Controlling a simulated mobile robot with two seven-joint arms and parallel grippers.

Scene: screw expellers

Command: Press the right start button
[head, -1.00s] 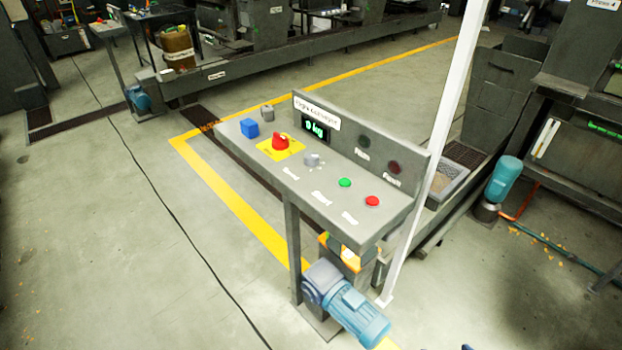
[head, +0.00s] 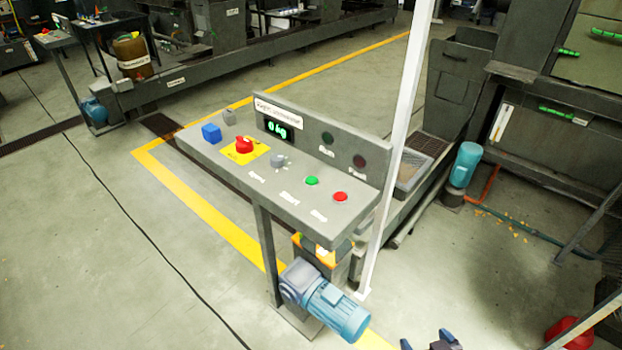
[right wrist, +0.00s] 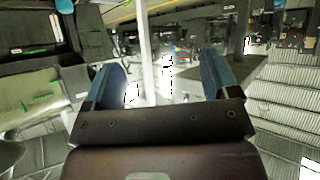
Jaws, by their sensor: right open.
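A grey control console (head: 215,160) stands on a post in the middle of the head view. The green button (head: 312,181) sits on its sloping top, above a white label that seems to read Start. A red button (head: 340,197) is just right of it. My right gripper (head: 427,341) shows only its tips at the bottom edge, below and right of the console, apart from it. In the right wrist view my right gripper (right wrist: 163,78) has its two blue fingers wide apart with nothing between them. My left gripper is out of view.
The console also carries a red knob (head: 244,145) on a yellow plate, a grey dial (head: 278,160) and a blue block (head: 211,134). A blue motor (head: 335,309) sits below.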

